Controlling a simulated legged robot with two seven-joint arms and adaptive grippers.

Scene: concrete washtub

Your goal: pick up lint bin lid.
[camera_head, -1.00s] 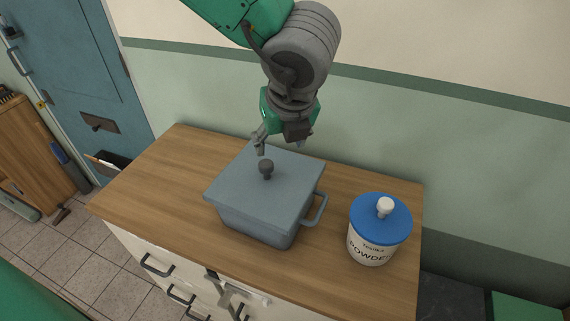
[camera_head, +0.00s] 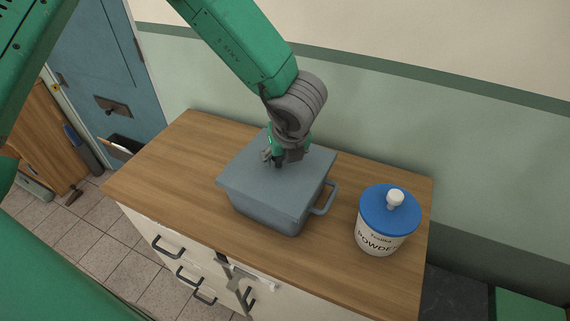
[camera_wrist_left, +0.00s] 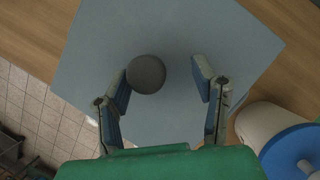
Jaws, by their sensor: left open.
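The lint bin lid (camera_head: 305,165) is a flat grey-blue square lid lying on the grey-blue bin (camera_head: 265,212), which stands on the wooden counter. My left gripper (camera_head: 274,161) is open and points down over the lid's middle, hiding most of the knob in the head view. In the left wrist view, the dark round knob (camera_wrist_left: 146,74) of the lid (camera_wrist_left: 180,30) shows between the spread fingers of my left gripper (camera_wrist_left: 163,82). The knob is close beside the left-hand finger, with a wide gap to the right-hand one; contact cannot be told. My right gripper is not seen.
A white powder tub (camera_head: 376,238) with a blue lid and white knob stands right of the bin. The bin has a side handle (camera_head: 325,199) facing the tub. The wooden counter (camera_head: 165,170) is clear on the left. A green wall stands behind it.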

